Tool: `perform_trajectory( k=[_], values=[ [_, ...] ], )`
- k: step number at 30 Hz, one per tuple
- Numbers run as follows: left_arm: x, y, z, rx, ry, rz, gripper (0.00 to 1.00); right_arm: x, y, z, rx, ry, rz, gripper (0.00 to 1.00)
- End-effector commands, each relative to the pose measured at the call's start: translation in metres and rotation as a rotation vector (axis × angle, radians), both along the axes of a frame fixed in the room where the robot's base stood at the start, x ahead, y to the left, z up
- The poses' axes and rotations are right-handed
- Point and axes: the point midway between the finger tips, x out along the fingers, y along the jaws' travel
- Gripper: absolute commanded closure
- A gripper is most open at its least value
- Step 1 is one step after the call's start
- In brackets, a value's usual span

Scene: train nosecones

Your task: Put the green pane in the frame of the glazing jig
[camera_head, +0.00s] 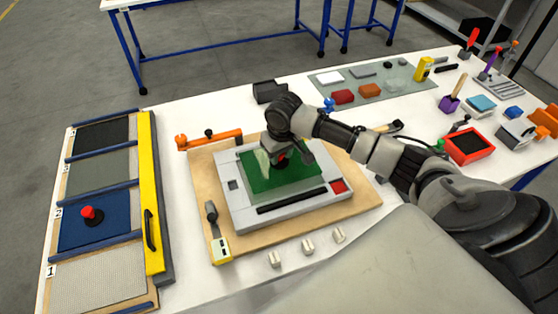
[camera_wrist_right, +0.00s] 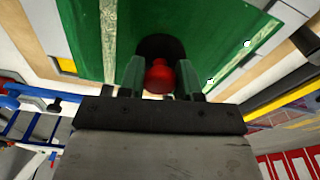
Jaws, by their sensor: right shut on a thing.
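The green pane (camera_head: 262,183) is over the opening of the light grey glazing jig (camera_head: 240,212) in the head view. A paler see-through band runs along its edges, and I cannot tell whether it lies flat in the frame or just above it. My right gripper (camera_head: 277,158) is over the pane and shut on a red knob. In the right wrist view the red knob (camera_wrist_right: 159,77) sits between the fingers, with a dark round base against the green pane (camera_wrist_right: 190,35). The left gripper does not show.
The jig rests on a wooden board (camera_head: 205,180). A rack with a yellow bar (camera_head: 150,190) stands at left, with another red knob (camera_head: 90,213) on its blue panel. White blocks (camera_head: 308,246) lie in front. Tools crowd the right.

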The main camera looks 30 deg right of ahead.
Motion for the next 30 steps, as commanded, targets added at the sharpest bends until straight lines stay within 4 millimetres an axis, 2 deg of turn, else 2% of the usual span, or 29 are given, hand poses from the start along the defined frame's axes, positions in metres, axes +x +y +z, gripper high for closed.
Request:
perform_trajectory(
  k=[4,12,23,24,28,30],
  values=[
    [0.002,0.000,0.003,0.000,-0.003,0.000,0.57,0.004,0.000,-0.005,-0.002,0.000,-0.001,1.00],
    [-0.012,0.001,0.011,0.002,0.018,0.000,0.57,0.003,0.000,-0.038,-0.001,-0.002,0.000,1.00],
    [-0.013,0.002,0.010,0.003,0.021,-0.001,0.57,0.003,0.000,-0.042,-0.001,-0.003,0.000,1.00],
    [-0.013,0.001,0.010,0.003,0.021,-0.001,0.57,0.002,0.000,-0.045,-0.002,0.001,0.000,0.65],
    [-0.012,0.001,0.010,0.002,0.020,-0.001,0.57,0.002,0.000,-0.044,-0.002,0.000,0.000,0.45],
    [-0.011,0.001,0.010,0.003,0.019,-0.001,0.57,0.002,0.000,-0.044,-0.002,0.000,0.000,0.42]
  ],
)
